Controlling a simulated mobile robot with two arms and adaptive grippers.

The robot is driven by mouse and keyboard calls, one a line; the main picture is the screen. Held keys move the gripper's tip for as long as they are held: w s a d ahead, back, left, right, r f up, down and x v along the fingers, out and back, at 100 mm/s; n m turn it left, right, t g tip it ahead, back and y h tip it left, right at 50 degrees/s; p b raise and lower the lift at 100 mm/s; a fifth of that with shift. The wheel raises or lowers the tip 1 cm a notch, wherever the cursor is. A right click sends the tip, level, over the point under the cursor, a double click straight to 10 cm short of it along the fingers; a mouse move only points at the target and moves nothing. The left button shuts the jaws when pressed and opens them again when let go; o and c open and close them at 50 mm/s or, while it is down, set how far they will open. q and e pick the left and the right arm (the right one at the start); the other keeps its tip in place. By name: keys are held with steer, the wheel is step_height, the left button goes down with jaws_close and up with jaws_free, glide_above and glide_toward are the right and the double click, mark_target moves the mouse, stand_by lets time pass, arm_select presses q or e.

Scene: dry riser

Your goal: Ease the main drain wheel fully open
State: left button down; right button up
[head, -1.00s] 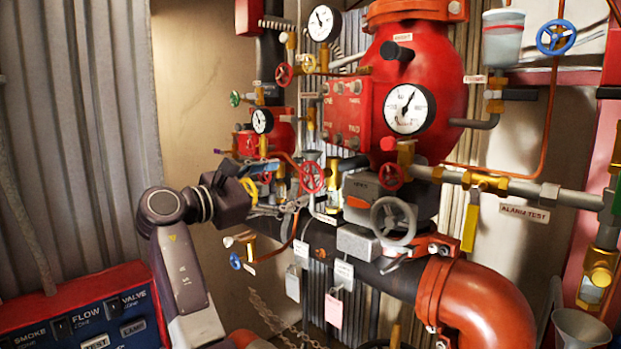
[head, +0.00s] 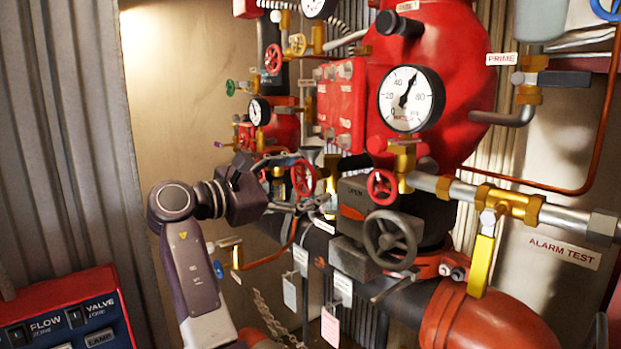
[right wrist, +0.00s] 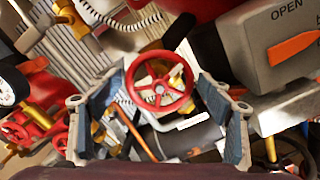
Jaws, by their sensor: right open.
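A small red handwheel (head: 302,178), which I take for the main drain wheel, sits left of the big red valve body; no label that names it is readable. My right gripper (head: 284,182) is just left of it in the head view, its fingers pointing toward it. In the right wrist view the red wheel (right wrist: 160,92) faces me between the two spread fingers (right wrist: 158,112). The gripper is open, and I see no finger closed on the rim. How deep the wheel sits between the fingers I cannot tell. My left gripper is not in view.
A second red wheel (head: 382,187) and a grey wheel (head: 390,240) on the box marked OPEN (head: 362,200) lie to the right. A large gauge (head: 411,99) is above. Paper tags (head: 330,326) hang below. A control panel (head: 70,318) stands at lower left.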

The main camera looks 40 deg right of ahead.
steer(key=shift+a+r, duration=0.2)
steer(key=shift+a, duration=0.4)
steer(key=shift+c, duration=1.1)
steer(key=shift+s, duration=0.1)
steer(key=shift+c, duration=1.3)
steer(key=shift+d, duration=0.1)
steer(key=shift+c, duration=1.3)
steer(key=shift+d, duration=0.1)
steer(key=c, duration=0.4)
steer(key=n, duration=0.3)
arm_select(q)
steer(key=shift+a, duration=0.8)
arm_select(e)
steer(key=shift+r+n, duration=0.1)
steer(key=shift+n, duration=1.8)
